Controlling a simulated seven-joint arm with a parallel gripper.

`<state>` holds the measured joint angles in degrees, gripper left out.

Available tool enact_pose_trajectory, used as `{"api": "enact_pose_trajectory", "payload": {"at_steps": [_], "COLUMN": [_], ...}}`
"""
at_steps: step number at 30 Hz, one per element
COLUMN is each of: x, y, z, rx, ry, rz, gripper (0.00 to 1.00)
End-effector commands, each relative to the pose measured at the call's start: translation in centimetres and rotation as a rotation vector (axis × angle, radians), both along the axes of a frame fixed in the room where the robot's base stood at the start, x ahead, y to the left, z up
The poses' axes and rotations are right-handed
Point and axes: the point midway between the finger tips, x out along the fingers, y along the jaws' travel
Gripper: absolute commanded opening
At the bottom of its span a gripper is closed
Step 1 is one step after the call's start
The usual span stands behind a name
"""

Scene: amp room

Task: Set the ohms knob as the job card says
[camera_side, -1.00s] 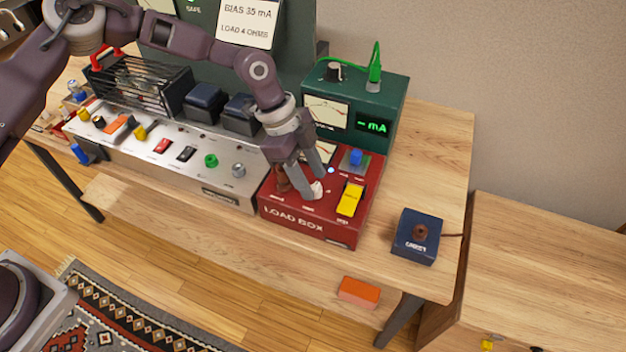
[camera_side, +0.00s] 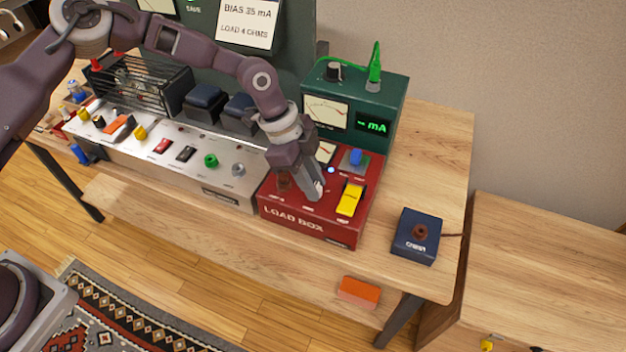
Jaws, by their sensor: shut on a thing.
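The red load box (camera_side: 290,220) stands on the bench. My gripper (camera_side: 314,193) points down at its top and is shut on the ohms knob, which the fingers now hide almost fully. I cannot read the knob's pointer or its scale. The job card (camera_side: 248,24) on the dark green panel reads "BIAS 35 mA" and "LOAD 4 OHMS". A yellow rocker switch (camera_side: 351,198) is just right of my gripper on the load box.
The green meter box (camera_side: 385,95) with a lit "-- mA" display stands behind the load box. The silver amp panel (camera_side: 180,170) is to the left. A blue box (camera_side: 417,237) with a brown button sits at right. The bench right of the load box is mostly clear.

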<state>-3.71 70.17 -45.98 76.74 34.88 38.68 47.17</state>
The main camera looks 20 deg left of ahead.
Motion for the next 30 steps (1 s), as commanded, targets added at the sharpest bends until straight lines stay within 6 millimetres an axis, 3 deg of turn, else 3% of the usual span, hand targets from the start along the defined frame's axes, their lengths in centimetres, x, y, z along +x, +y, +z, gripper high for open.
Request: {"api": "enact_pose_trajectory", "payload": {"at_steps": [30], "x": [-0.39], "y": [-0.21], "z": [0.11], "rx": [-0.001], "ry": [-0.002], "rz": [0.750], "gripper": [0.00]}}
